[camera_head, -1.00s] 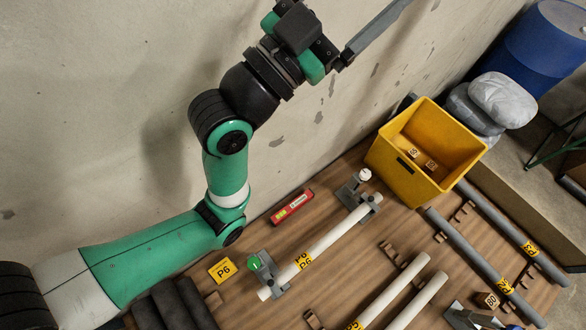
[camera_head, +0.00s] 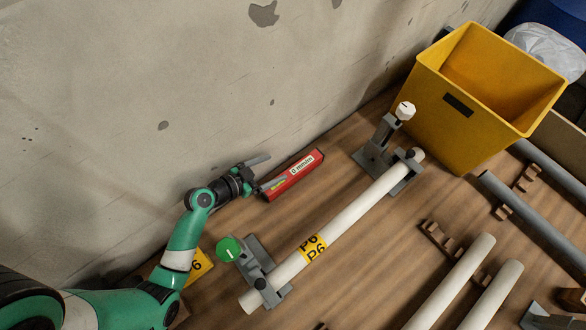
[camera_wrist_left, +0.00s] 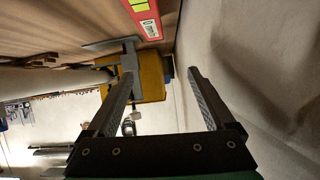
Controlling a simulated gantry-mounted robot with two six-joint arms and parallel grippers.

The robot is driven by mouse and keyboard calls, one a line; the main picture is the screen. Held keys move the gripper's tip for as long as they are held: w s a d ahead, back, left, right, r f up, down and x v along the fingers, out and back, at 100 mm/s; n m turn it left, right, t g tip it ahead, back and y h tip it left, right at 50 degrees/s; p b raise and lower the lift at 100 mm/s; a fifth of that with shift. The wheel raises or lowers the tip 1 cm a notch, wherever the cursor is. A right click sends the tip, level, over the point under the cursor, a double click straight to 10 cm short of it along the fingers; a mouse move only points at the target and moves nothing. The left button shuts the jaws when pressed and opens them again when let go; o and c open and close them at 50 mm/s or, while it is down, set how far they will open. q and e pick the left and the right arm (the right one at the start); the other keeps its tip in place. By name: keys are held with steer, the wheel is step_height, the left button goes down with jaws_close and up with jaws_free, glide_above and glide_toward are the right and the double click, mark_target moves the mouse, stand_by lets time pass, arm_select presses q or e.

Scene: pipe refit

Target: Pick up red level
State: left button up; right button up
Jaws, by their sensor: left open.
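The red level (camera_head: 292,176) lies on the wooden table near the wall, left of the clamped pipe. It also shows at the top of the left wrist view (camera_wrist_left: 146,18), above and beyond the fingertips. My left gripper (camera_head: 261,173) is beside the level's left end in the head view. In the left wrist view its two fingers (camera_wrist_left: 155,80) are spread apart with nothing between them. Whether a finger touches the level I cannot tell. My right gripper is not in view.
A white pipe (camera_head: 345,218) labelled P6 sits in two grey clamps, one with a green knob (camera_head: 229,249). A yellow bin (camera_head: 462,138) stands at the back right. Loose white pipes (camera_head: 455,275) lie at the front right. The concrete wall (camera_head: 180,90) rises close behind the level.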

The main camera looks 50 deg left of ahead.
arm_select(q)
steer(key=b, duration=0.2)
glide_toward(293, 173)
steer(key=shift+s+a+f+n+g, duration=0.3)
steer(key=shift+s+a+f+n, duration=0.1)
steer(key=shift+a, duration=0.25)
steer(key=shift+s, duration=0.1)
steer(key=b+x, duration=0.2)
steer(key=x, duration=0.4)
steer(key=shift+w, duration=0.35)
steer(key=b+x, duration=0.2)
steer(key=x, duration=0.1)
steer(key=b+x, duration=0.1)
steer(key=x, duration=0.1)
steer(key=shift+w+d, duration=0.2)
steer(key=shift+d, duration=0.2)
steer(key=shift+s+r, duration=0.1)
steer(key=shift+s, duration=0.05)
steer(key=shift+c, duration=0.4)
jaws_close()
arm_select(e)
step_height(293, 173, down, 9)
